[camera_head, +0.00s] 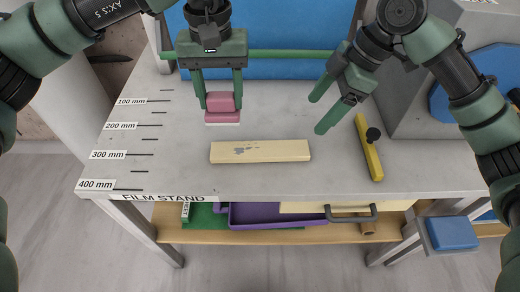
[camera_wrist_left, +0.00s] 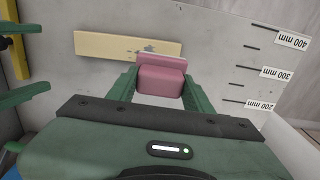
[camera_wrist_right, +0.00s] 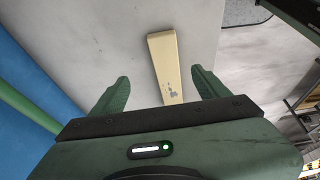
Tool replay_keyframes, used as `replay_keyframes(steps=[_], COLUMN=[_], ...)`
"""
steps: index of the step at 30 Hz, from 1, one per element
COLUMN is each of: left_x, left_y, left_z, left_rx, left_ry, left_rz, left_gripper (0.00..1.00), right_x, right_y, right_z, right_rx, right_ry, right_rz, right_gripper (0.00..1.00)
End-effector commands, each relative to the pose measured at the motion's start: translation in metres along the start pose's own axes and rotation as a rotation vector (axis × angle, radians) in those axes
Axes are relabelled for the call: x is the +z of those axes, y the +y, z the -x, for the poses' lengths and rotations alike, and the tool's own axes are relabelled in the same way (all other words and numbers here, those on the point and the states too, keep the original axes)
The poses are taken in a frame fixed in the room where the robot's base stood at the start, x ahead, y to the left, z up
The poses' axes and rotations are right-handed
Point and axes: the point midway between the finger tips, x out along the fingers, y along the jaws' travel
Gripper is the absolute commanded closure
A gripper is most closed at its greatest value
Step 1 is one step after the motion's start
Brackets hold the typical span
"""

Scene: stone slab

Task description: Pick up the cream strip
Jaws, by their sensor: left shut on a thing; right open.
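The cream strip (camera_head: 260,151) lies flat on the stone slab, with grey worn marks on its top. It also shows in the left wrist view (camera_wrist_left: 112,45) and the right wrist view (camera_wrist_right: 163,62). My left gripper (camera_head: 222,103) is shut on a pink block (camera_head: 221,101), behind the strip's left part in the head view. The block also shows in the left wrist view (camera_wrist_left: 161,78). My right gripper (camera_head: 318,115) is open and empty, behind and to the right of the strip. In the right wrist view the strip shows between and beyond its fingers.
A yellow bar (camera_head: 369,152) with a black knob lies on the slab (camera_head: 280,182) right of the strip. A green rail (camera_head: 290,55) runs along the back. A grey box stands at the right. Below the slab is a shelf with a purple tray (camera_head: 270,214).

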Motion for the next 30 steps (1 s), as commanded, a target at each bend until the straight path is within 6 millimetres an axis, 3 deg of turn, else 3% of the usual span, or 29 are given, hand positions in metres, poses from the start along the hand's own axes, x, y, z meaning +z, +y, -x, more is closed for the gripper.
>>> replay_keyframes(steps=[12,20,30], left_x=[0.0,0.0,0.0], left_y=[0.0,0.0,0.0], left_z=[0.0,0.0,0.0], left_rx=[0.0,0.0,0.0], left_ry=[0.0,0.0,0.0], left_rz=[0.0,0.0,0.0], left_gripper=[0.82,0.82,0.82], right_x=[0.001,0.001,0.002], right_y=[-0.008,-0.008,-0.01], right_z=[-0.062,-0.079,-0.122], right_rx=[-0.022,-0.021,-0.021], right_ry=[-0.004,-0.004,-0.004], right_rz=[0.017,0.016,0.015], right_gripper=[0.25,0.25,0.25])
